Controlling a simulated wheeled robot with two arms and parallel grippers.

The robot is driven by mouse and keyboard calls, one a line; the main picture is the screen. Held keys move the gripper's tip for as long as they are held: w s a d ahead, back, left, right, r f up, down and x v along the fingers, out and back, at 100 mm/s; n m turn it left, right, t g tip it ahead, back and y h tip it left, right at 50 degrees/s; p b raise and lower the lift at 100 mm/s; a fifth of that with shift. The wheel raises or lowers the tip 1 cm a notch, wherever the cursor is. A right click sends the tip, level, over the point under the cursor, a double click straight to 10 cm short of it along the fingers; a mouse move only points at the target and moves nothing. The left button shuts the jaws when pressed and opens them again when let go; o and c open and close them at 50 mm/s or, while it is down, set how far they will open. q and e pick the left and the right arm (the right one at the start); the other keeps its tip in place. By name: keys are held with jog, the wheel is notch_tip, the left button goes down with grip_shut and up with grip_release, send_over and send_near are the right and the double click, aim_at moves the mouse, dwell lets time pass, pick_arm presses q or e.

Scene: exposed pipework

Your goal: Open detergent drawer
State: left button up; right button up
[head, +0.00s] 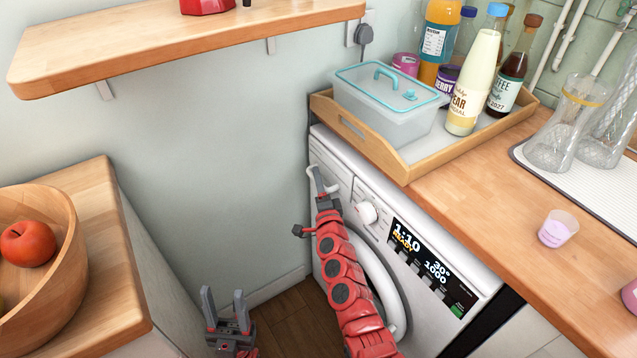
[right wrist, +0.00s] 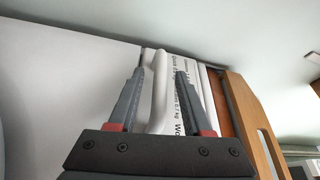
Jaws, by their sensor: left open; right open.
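The white washing machine (head: 330,143) stands under the wooden counter. Its detergent drawer (head: 344,176) is at the upper left of the front and looks flush with the panel. My right gripper (head: 317,172) is at the drawer's white curved handle, partly hiding it. In the right wrist view my right gripper (right wrist: 159,72) is open, with the white handle (right wrist: 159,92) between its fingers; contact cannot be told. Printed text shows on the white drawer front (right wrist: 181,85) beside it. My left gripper (head: 223,297) is open and empty, low at the left of the machine.
A round dial (head: 366,212) and a lit display (head: 420,262) sit right of the drawer. A wooden tray (head: 404,170) with a lidded box and bottles is on top. A counter with a fruit bowl (head: 65,270) is at left. Floor between is free.

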grip_shut()
jog(key=shift+f, duration=0.1)
dwell(1.3)
